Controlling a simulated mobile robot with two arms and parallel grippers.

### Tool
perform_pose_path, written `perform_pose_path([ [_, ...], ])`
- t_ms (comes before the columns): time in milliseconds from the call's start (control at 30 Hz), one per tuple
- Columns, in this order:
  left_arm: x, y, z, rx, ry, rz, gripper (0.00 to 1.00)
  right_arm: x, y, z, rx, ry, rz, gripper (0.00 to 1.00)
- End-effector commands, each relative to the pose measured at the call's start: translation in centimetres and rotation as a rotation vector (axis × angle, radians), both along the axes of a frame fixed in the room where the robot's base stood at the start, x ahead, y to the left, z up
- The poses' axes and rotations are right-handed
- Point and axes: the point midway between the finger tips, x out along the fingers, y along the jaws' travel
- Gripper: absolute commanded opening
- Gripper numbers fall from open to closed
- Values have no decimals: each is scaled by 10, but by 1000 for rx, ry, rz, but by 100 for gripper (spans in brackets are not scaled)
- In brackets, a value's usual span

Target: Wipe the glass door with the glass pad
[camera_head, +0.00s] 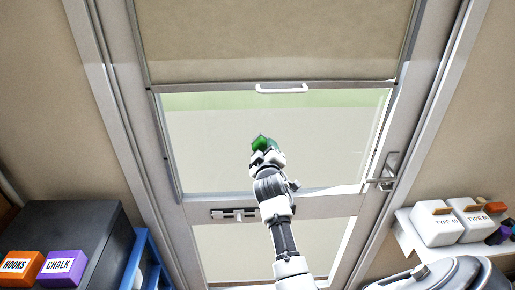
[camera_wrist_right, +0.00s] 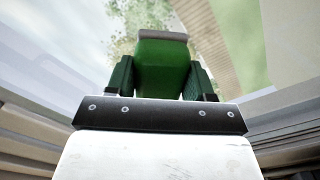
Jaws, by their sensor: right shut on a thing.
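The glass door (camera_head: 220,150) stands ahead, with a clear upper pane and a lower pane in a grey frame. My right gripper (camera_head: 264,152) is shut on the green glass pad (camera_head: 260,142), in front of the upper pane. In the right wrist view the pad (camera_wrist_right: 162,65) sits between the two fingers of the gripper (camera_wrist_right: 162,82), with a grey strip along its far edge. I cannot tell whether the pad touches the glass. My left gripper is not in view.
A blind with a white handle (camera_head: 282,88) covers the door's top. A door handle (camera_head: 388,172) is at right and a latch (camera_head: 238,214) below the pane. Orange and purple boxes (camera_head: 62,265) are at left; white bins (camera_head: 437,226) stand on the right shelf.

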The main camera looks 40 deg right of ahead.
Motion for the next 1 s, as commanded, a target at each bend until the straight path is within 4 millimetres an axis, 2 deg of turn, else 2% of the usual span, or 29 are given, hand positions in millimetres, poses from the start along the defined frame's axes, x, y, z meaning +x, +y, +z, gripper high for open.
perform_pose_path([
  [267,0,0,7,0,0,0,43,-6,-9,1,-1,0,-1,34],
  [567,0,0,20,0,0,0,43,-20,-31,1,-2,2,-1,34],
  [833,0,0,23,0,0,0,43,-25,-39,0,-1,1,0,34],
  [1000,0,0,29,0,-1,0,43,-31,-52,1,-1,3,-1,34],
])
